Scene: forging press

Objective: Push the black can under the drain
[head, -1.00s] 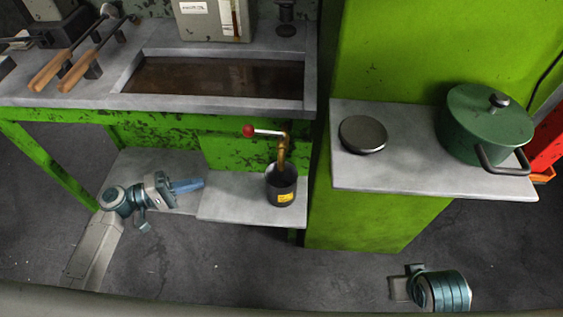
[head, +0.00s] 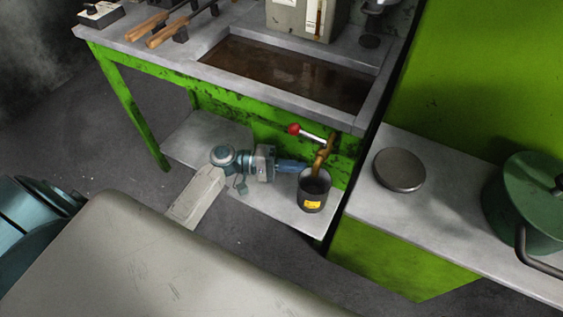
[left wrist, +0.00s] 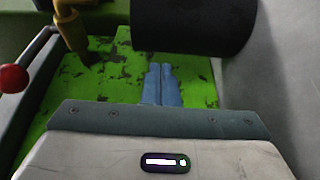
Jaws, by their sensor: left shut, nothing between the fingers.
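The black can (head: 313,192), with a yellow label, stands upright on the low grey shelf. The brass drain (head: 322,158) with its red-knobbed lever (head: 294,129) comes down from the tank's front, and its spout end is over the can's mouth in the head view. My left gripper (head: 303,167) is shut and empty, its blue fingertips close to the can's left side. In the left wrist view the shut fingers (left wrist: 162,84) point toward the dark can (left wrist: 194,24); I cannot tell whether they touch. The drain (left wrist: 70,28) is at upper left there. My right gripper is not in view.
The low shelf (head: 262,205) has free room at left. Above it is the tank (head: 285,75) of dark liquid. A green bench (head: 388,226) with a round lid (head: 400,170) and green pot (head: 530,203) stands at right.

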